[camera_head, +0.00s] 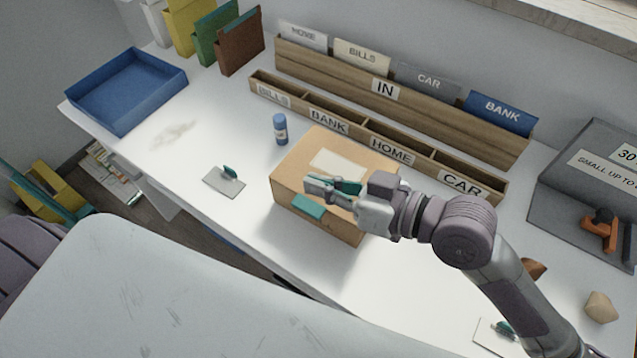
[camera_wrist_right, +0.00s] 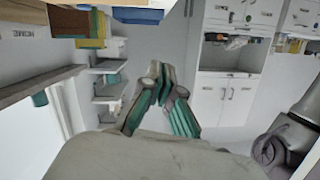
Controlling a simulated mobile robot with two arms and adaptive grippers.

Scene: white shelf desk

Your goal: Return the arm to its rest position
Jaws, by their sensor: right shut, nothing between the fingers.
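My right gripper (camera_head: 318,194) is shut and empty, over the top of a brown cardboard box (camera_head: 375,160) on the white desk. Its teal finger pads show in the head view, and I cannot tell how much gap lies between it and the box. In the right wrist view the gripper's fingers (camera_wrist_right: 158,72) lean together at the tips, with nothing between them. The arm comes in from the lower right. My left gripper is not seen; only a purple part of my body shows at the left edge.
A wooden sorter (camera_head: 330,123) labelled BILLS, BANK, HOME and CAR stands behind the box. A blue tray (camera_head: 125,120), a blue glue stick (camera_head: 280,128) and a grey card (camera_head: 223,183) lie left. A grey bin (camera_head: 570,205) stands right, near a tan lump (camera_head: 600,307).

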